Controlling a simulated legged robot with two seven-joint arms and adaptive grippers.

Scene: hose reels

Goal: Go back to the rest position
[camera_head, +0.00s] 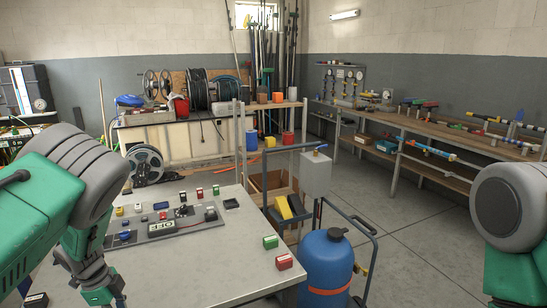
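My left arm comes in from the left edge, green and grey. My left gripper (96,284) hangs at the bottom left, beside the near left part of the grey table (215,262). Its fingers are partly cut off by the bottom edge, and I cannot tell whether they are open or shut. I see nothing clearly held in it. My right arm shows only as a grey joint and a green link at the right edge. My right gripper is out of view.
A control panel (160,226) with buttons lies on the table, with red and green blocks (284,262) near its right edge. A blue tank (326,262) on a cart stands right of the table. Hose reels (198,90) sit on a back bench. Floor is clear at right.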

